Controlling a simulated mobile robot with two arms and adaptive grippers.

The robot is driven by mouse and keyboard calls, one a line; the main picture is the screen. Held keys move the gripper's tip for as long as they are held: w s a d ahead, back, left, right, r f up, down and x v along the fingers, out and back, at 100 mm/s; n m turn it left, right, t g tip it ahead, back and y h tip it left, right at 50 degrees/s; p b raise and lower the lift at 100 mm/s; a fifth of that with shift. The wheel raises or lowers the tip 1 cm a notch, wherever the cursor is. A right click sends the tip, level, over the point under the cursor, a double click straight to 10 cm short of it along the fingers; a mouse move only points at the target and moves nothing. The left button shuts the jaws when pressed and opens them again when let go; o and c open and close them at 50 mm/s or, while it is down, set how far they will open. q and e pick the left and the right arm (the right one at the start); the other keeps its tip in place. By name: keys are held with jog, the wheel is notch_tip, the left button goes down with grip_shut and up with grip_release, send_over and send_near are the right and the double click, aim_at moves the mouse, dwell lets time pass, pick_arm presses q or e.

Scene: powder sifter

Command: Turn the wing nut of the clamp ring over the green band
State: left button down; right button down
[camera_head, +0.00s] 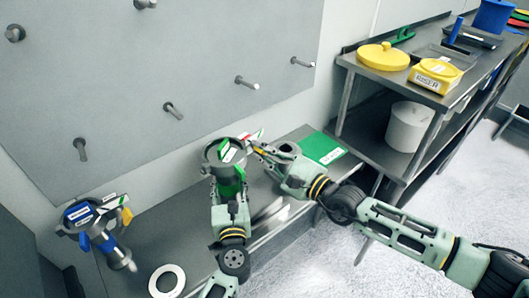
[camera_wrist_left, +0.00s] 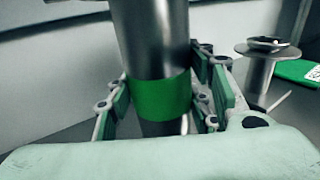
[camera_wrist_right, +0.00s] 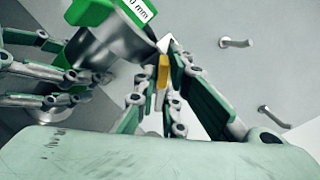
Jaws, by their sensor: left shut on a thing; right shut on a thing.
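The metal sifter with green parts (camera_head: 226,150) stands upright above the bench in the head view. In the left wrist view, its steel tube (camera_wrist_left: 150,40) carries a green band (camera_wrist_left: 163,97). My left gripper (camera_wrist_left: 165,105) is shut around the tube at that band. My right gripper (camera_head: 258,146) is at the right side of the sifter's top. In the right wrist view, a yellow wing nut (camera_wrist_right: 163,78) sits between the fingers of my right gripper (camera_wrist_right: 165,105), beside the steel clamp ring (camera_wrist_right: 120,45). Finger contact on the nut is partly hidden.
A similar blue unit (camera_head: 95,222) stands at the left. Pegs stick out of the wall panel (camera_head: 150,70). A shelf table (camera_head: 352,65) stands at the back right.

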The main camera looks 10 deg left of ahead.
jog(key=shift+w+r, duration=0.1)
jog(key=shift+r, duration=0.05)
pick_arm(q)
jog(key=shift+a, duration=0.1)
pick_arm(e)
jog(key=m, duration=0.4)
jog(key=shift+w+d+r, duration=0.1)
jog(key=shift+w+d, duration=0.05)
jog(key=m, duration=0.4)
jog(key=shift+w+d+m, duration=0.1)
jog(key=shift+w+m, duration=0.05)
jog(key=shift+m, duration=0.15)
jog(key=m, duration=0.4)
jog(key=shift+w+d+m, duration=0.1)
jog(key=shift+m, duration=0.2)
jog(key=shift+w+d+m, duration=0.1)
jog(key=shift+d+m, duration=0.05)
jog(key=shift+m, duration=1.75)
jog(key=shift+f, duration=0.2)
jog(key=c, duration=2)
grip_release()
jog(key=shift+o, duration=0.5)
